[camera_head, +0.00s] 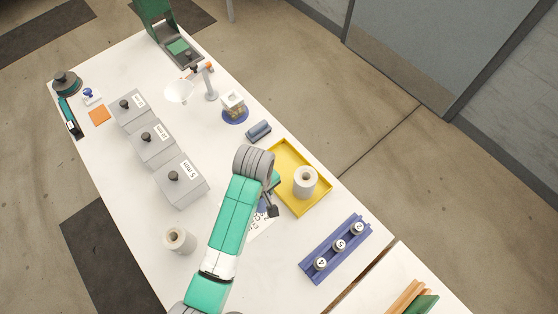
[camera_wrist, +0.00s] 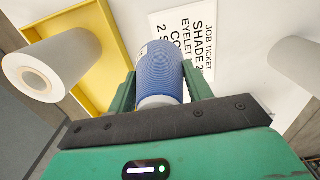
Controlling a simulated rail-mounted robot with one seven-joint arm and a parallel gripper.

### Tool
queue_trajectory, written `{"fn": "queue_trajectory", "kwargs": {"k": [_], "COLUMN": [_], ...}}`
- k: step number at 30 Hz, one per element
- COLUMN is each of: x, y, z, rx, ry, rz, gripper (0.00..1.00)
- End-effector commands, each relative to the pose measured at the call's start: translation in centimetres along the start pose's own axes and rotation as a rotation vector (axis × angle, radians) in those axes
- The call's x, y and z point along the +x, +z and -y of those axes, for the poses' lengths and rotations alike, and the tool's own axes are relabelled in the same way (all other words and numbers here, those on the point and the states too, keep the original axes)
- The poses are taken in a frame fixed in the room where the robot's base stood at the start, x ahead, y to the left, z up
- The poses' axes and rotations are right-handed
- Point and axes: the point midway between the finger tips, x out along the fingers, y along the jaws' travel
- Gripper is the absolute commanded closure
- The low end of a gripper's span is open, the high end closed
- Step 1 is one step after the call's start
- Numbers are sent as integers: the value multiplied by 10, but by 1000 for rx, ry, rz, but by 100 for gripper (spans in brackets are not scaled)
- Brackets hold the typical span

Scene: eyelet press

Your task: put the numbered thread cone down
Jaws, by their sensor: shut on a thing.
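My gripper (camera_head: 269,203) is shut on a blue thread cone (camera_wrist: 164,72), seen between the two green fingers in the wrist view. Only a sliver of the cone shows beside the gripper in the head view, and I can make out no number on it. The gripper is above the table beside the yellow tray's left edge, near the printed job ticket (camera_wrist: 196,42). I cannot tell whether the cone touches the surface. A blue rack (camera_head: 316,269) at the lower right holds several pieces with numbered white tops.
The yellow tray (camera_head: 315,205) holds a white roll (camera_head: 306,181). Another pale roll (camera_head: 179,240) stands at the left. Grey lidded boxes (camera_head: 180,178) line the table's middle left. A grey-blue block (camera_head: 259,131) lies above the tray. White tabletop (camera_head: 130,215) is bare at the left.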

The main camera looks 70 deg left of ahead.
Motion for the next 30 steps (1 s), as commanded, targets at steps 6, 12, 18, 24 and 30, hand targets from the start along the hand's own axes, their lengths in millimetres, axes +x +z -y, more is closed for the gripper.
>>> {"fn": "queue_trajectory", "kwargs": {"k": [6,12,18,24,30], "x": [1,8,13,15,27], "y": [-9,-42,-70,-80,-84], "z": [-12,-66,-113,-131,-136], "rx": [-2,-2,-2,-2,-2], "ry": [2,2,0,0,-3], "rz": [-1,-2,-2,0,1], "gripper": [74,74,74,74,74]}}
